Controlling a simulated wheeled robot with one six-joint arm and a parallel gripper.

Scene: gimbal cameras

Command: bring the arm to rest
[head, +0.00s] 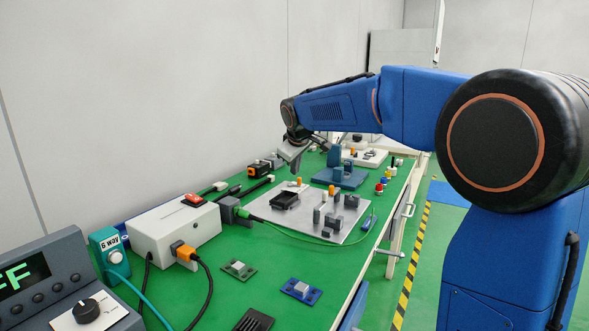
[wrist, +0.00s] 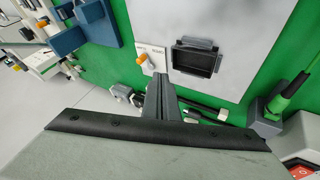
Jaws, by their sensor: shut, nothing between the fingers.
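My blue arm (head: 335,108) reaches from the right side of the head view out over the green table. My gripper (head: 294,150) hangs above the far part of the table, behind the grey plate. In the wrist view my gripper (wrist: 161,85) shows as two grey fingers pressed together with nothing between them. The fingers appear clear of the things below, though their exact height is hard to tell. A black open box (wrist: 196,58) and a small white block with an orange knob (wrist: 148,60) lie beyond the fingertips.
The green table (head: 220,270) holds a grey plate (head: 345,228) with several blocks, a white box with a red switch (head: 170,235), cables, and a blue fixture (head: 342,176). A grey wall runs behind. A dark display unit (head: 45,285) stands at the near left.

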